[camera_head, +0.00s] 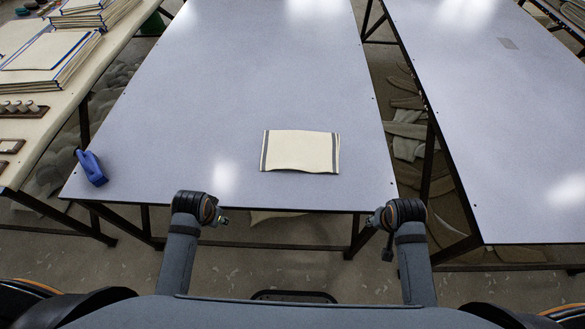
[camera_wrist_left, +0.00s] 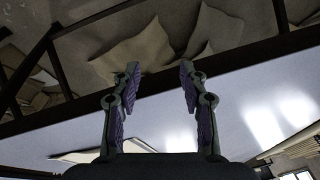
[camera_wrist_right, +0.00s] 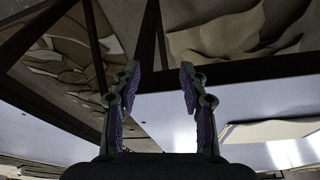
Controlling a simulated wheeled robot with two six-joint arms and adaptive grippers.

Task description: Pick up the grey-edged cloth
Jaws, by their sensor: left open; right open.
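The grey-edged cloth (camera_head: 300,151) lies folded and flat on the table (camera_head: 240,90), near its front edge. It is cream, with a dark grey stripe along its left side and another at its right edge. A pale edge of it shows low in the left wrist view (camera_wrist_left: 97,147) and at the right in the right wrist view (camera_wrist_right: 268,131). My left gripper (camera_wrist_left: 157,78) and right gripper (camera_wrist_right: 157,78) are open and empty, apart from the cloth. In the head view, both arms stand in front of the table edge; their fingers are not clearly seen there.
A side table (camera_head: 15,175) at left holds stacked cloths (camera_head: 50,55). Another grey table (camera_head: 500,130) stands at right. Dark table legs and loose fabric (camera_wrist_left: 145,50) lie below. The tabletop around the cloth is clear.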

